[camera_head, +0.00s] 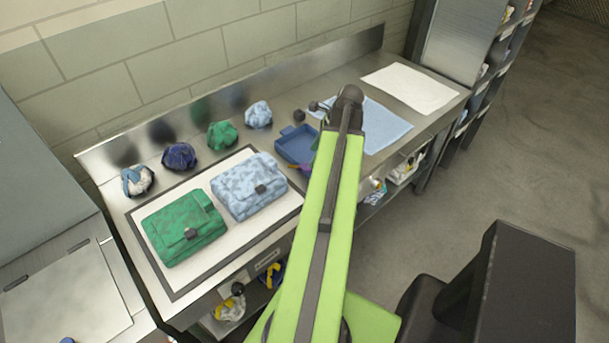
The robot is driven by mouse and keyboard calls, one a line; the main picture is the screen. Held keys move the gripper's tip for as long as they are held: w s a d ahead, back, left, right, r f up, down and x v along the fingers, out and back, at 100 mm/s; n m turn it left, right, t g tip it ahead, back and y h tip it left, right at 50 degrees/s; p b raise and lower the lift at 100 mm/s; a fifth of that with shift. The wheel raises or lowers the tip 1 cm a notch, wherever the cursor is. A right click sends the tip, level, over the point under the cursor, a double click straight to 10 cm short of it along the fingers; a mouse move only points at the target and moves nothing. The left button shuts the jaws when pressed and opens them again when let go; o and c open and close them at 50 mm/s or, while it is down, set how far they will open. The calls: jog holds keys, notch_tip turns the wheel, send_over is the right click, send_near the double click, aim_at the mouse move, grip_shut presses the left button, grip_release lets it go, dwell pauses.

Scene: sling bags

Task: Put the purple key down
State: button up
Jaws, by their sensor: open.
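My arm reaches up across the middle of the view and bends at a dark joint above the counter. My gripper is hidden behind the arm, so its fingers and anything between them do not show.
A green bag (184,228) and a pale blue bag (250,187) lie on a dark-edged white mat (175,284). Several crumpled cloth bundles line the back. A light blue cloth (385,128) and a white sheet (411,88) lie to the right.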

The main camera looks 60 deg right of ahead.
aim_at(306, 166)
jog(key=b+x, duration=0.4)
jog(key=x, duration=0.1)
jog(key=shift+a+f+b, duration=0.1)
jog(key=shift+b, duration=0.3)
jog(key=shift+w, duration=0.1)
grip_shut()
jog(key=shift+r, duration=0.25)
